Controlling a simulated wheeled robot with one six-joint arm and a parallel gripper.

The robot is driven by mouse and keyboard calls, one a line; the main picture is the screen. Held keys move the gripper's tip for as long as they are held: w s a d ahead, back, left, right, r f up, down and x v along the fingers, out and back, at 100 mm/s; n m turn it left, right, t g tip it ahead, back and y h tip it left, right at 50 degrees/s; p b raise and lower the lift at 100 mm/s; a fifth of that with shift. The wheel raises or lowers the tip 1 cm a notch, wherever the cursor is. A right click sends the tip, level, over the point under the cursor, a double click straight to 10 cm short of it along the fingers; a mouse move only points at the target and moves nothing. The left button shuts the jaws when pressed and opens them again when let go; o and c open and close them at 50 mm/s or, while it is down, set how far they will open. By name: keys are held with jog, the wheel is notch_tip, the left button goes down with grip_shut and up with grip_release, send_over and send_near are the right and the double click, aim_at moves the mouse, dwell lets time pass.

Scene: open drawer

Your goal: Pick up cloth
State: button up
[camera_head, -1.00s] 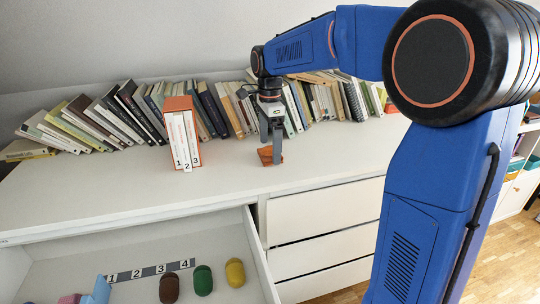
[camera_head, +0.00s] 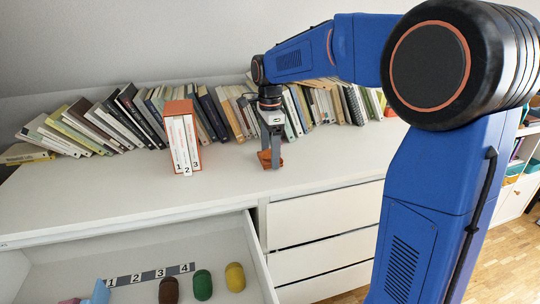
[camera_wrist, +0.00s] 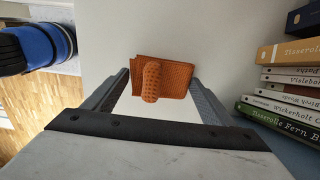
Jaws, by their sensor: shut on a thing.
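The cloth (camera_head: 262,161) is a small orange-brown folded piece on the white top of the dresser, right of the orange-and-white book box. In the wrist view the cloth (camera_wrist: 178,78) looks ribbed, with a rounded, bumpy fold standing up in its middle. My gripper (camera_head: 270,163) points down at the cloth from above. In the wrist view its two fingers reach to either side of the cloth, and my gripper (camera_wrist: 160,80) is shut on it. The cloth is low at the dresser top; I cannot tell whether it still touches it. The fingers partly hide it in the head view.
A row of leaning books (camera_head: 130,118) lines the back. The numbered book box (camera_head: 181,140) stands to the left. Below, an open drawer (camera_head: 228,228) holds a numbered strip (camera_head: 149,275) and several coloured objects. The dresser top (camera_head: 100,195) in front is clear.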

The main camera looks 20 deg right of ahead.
notch_tip(320, 180, up, 10)
jog(key=shift+f, duration=0.1)
dwell(0.4)
jog(key=shift+o, duration=0.8)
